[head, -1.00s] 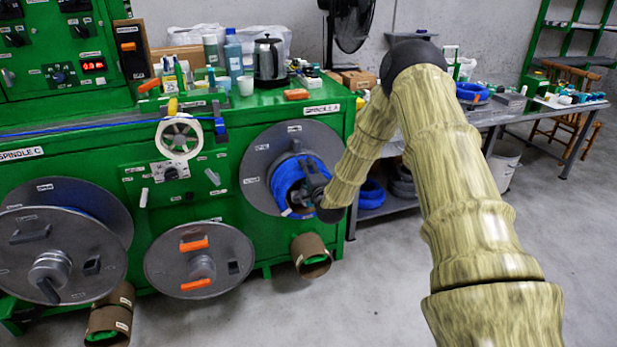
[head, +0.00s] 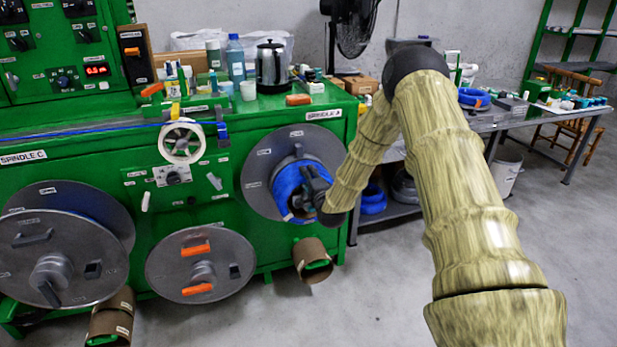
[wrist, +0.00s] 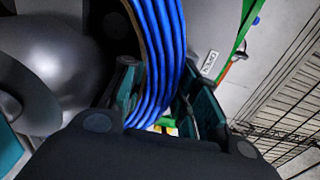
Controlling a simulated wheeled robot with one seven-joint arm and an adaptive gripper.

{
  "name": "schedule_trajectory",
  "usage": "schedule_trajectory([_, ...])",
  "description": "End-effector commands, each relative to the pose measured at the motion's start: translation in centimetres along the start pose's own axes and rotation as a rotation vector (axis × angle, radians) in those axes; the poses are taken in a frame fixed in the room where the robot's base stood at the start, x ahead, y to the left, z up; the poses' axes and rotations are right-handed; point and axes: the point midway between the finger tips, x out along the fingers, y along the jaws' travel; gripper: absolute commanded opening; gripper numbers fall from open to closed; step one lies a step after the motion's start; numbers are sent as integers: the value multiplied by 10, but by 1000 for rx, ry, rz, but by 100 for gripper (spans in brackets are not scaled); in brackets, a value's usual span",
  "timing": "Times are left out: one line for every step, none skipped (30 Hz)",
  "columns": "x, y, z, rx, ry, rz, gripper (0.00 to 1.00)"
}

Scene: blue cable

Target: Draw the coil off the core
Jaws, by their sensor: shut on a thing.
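The blue cable coil (head: 287,183) sits around the core in front of a grey disc (head: 258,170) on the right side of the green machine. In the wrist view the blue coil (wrist: 158,50) runs down between the two fingers of my gripper (wrist: 160,112). One finger is on the inner side of the coil and the other on its outer side, so my gripper is shut on the coil. In the head view my gripper (head: 312,190) covers part of the coil and most of the core. A rounded grey metal part (wrist: 55,50) fills the left of the wrist view.
A removed-looking grey flange disc (head: 170,262) with orange handles stands to the left, beside another reel (head: 75,255). A brown cardboard tube (head: 311,262) is below the coil. A grey table (head: 500,113) stands at right. The floor in front is clear.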

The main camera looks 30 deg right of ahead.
Motion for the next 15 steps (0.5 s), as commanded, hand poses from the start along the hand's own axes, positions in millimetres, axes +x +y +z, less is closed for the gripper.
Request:
schedule_trajectory([0,1,0,0,0,2,0])
schedule_trajectory([-1,1,0,0,0,2,0])
schedule_trajectory([-1,1,0,0,0,2,0])
schedule_trajectory([-1,1,0,0,0,2,0])
schedule_trajectory([-1,1,0,0,0,2,0])
schedule_trajectory([-1,1,0,0,0,2,0])
schedule_trajectory([0,-1,0,0,-1,-2,0])
schedule_trajectory([0,-1,0,0,-1,-1,0])
schedule_trajectory([0,-1,0,0,-1,-1,0])
schedule_trajectory([0,-1,0,0,-1,-1,0])
schedule_trajectory([0,-1,0,0,-1,-1,0])
schedule_trajectory([0,-1,0,0,-1,-1,0])
schedule_trajectory([0,-2,0,0,-1,-1,0])
schedule_trajectory([0,-2,0,0,-1,-1,0])
schedule_trajectory([0,-2,0,0,-1,-1,0])
